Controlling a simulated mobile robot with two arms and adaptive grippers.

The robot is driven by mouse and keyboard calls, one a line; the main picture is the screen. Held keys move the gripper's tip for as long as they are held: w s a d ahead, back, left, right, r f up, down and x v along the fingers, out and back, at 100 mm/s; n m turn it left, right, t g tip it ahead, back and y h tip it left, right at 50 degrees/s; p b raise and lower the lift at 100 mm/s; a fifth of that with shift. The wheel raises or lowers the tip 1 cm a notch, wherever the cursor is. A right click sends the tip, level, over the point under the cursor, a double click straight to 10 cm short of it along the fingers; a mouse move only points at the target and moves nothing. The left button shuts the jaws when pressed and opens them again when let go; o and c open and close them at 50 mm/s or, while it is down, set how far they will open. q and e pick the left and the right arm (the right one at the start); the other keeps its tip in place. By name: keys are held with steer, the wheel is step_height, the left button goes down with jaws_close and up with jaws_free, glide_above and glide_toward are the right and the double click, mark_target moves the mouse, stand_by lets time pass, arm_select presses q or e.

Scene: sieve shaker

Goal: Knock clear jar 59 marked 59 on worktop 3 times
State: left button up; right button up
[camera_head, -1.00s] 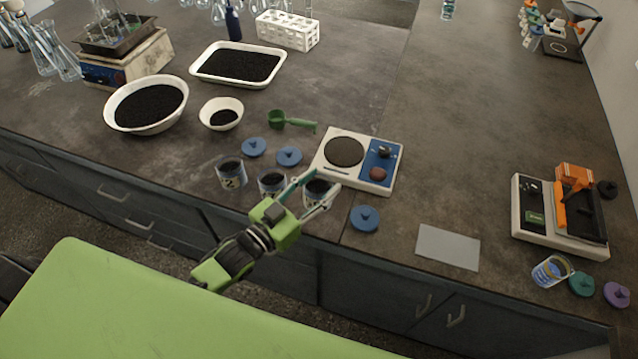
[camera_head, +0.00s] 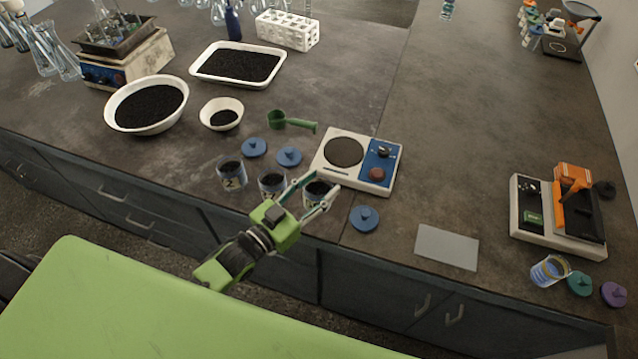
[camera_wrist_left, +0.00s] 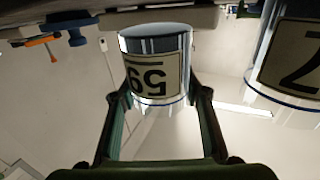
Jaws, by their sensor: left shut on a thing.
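Clear jar 59 (camera_head: 315,198) holds dark material and is near the worktop's (camera_head: 195,160) front edge. In the left wrist view the jar (camera_wrist_left: 156,50) shows upside down, with its 59 label facing the camera. My left gripper (camera_head: 320,190) has one finger on each side of the jar and is shut on it; the fingers (camera_wrist_left: 157,98) also flank it in the wrist view. I cannot tell whether the jar's base touches the worktop. My right gripper is not in view.
Two similar jars (camera_head: 271,185) (camera_head: 231,177) stand close to the left. A blue lid (camera_head: 364,218) lies to the right, and a hotplate-like device (camera_head: 350,181) sits just behind. A grey plate (camera_head: 447,247) lies farther right, with bare worktop around it.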

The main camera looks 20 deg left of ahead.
mark_target(326, 189)
arm_select(q)
steer(key=shift+w+r, duration=0.1)
steer(key=shift+r, duration=0.25)
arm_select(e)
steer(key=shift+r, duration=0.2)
arm_select(q)
step_height(326, 189, down, 4)
steer(key=b, duration=0.3)
steer(key=shift+b, duration=0.3)
steer(key=shift+s+f, duration=0.1)
steer(key=shift+s, duration=0.1)
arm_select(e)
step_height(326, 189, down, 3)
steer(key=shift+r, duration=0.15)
arm_select(q)
steer(key=shift+r+p, duration=0.35)
steer(key=shift+p, duration=0.25)
step_height(326, 189, up, 4)
steer(key=p, duration=0.3)
steer(key=shift+w+f, duration=0.15)
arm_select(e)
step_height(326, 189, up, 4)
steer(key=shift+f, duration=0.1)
